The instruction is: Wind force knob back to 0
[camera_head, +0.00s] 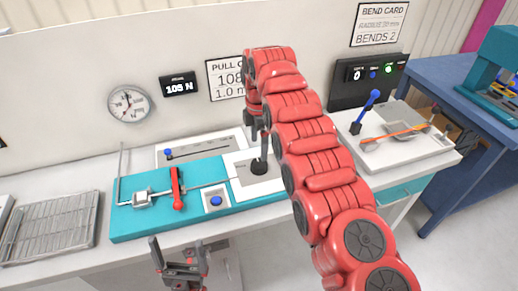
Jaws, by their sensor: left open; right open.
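The knob that looks like the force knob is a black round one (259,168) on a white panel at the right end of the teal bench fixture. My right gripper (258,132) hangs just above it, pointing down, and is open; my red arm hides part of it. I cannot tell whether a finger touches the knob. The force display (180,85) on the wall reads about 105 N. My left gripper (178,262) is open and empty at the bottom, in front of the bench edge.
The teal fixture (150,222) carries a red lever (177,188) and a blue button (216,201). A wire rack (50,228) lies left. A bend station with a blue-knobbed lever (366,110) stands right, beyond my arm.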

